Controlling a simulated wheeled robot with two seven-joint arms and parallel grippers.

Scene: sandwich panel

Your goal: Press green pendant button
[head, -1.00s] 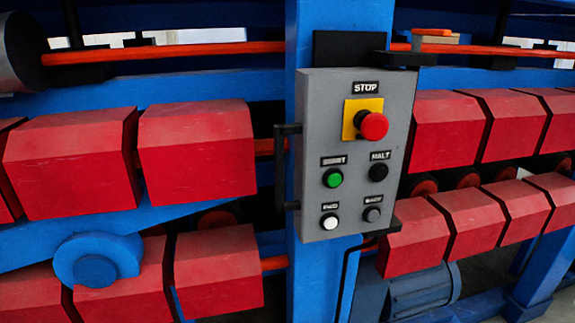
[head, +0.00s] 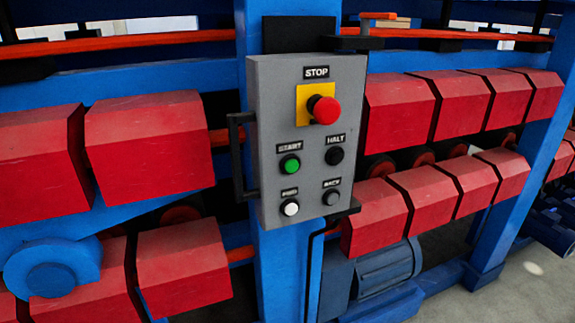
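The grey pendant box (head: 266,150) is mounted on a blue upright post, near the middle of the head view. Its green button (head: 290,164) sits at the left of the panel under a START label. A red mushroom button (head: 324,110) on a yellow plate is above it, under a STOP label. A black button (head: 334,155) labelled HALT is to the right of the green one. A white button (head: 290,207) and a dark grey button (head: 331,197) are in the row below. Neither of my grippers is in view.
A black handle (head: 237,155) sticks out at the box's left side. Rows of red blocks (head: 150,148) on blue machine beams flank the post on both sides. A blue motor (head: 388,266) sits low right of the post. Bare floor (head: 520,280) shows at the lower right.

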